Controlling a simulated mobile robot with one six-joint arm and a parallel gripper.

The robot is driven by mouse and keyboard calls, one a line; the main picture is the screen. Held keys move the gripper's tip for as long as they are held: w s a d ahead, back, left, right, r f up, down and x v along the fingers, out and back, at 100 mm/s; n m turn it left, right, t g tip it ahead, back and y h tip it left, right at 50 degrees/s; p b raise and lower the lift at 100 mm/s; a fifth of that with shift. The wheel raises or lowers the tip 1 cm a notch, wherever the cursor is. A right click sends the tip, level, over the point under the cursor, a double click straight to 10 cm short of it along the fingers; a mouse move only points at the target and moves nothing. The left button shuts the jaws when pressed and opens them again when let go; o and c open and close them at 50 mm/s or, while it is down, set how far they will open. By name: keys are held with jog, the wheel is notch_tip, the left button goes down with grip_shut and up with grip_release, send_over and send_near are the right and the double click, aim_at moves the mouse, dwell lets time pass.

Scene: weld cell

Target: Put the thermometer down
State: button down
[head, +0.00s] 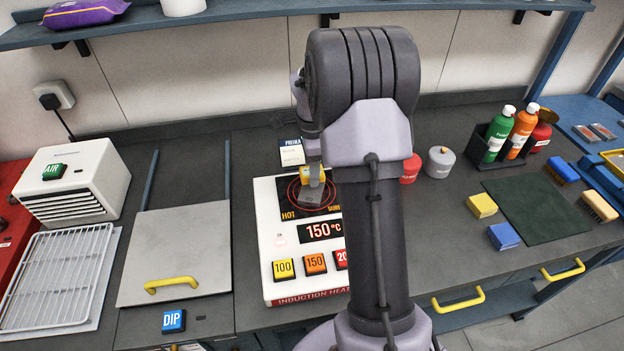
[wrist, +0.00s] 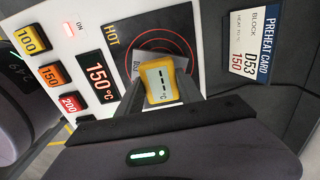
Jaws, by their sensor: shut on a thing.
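The thermometer (wrist: 160,82) is yellow with a pale display showing dashes. My gripper (wrist: 161,93) is shut on it, with a finger on each side. It is over the ringed hot area of the induction heater (head: 268,235). A grey metal block (wrist: 150,59) with a partly hidden label shows just behind the thermometer in the wrist view, on the rings. I cannot tell whether the thermometer touches the block. In the head view the thermometer (head: 308,174) is partly hidden by my gripper and arm. The heater display reads 150 °C.
A preheat card (head: 291,153) stands behind the heater and reads D53, 150. A closed grey lid (head: 180,255) with a yellow handle lies to the left. Bottles in a black holder (head: 490,150), brushes and a dark green mat (head: 535,210) are to the right.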

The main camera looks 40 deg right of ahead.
notch_tip(320, 180, down, 3)
jog(key=shift+f+b, duration=0.2)
jog(key=shift+b, duration=0.35)
jog(key=shift+r, duration=0.15)
jog(key=c, duration=0.8)
grip_release()
jog(key=shift+f, duration=0.2)
jog(key=shift+o, duration=0.2)
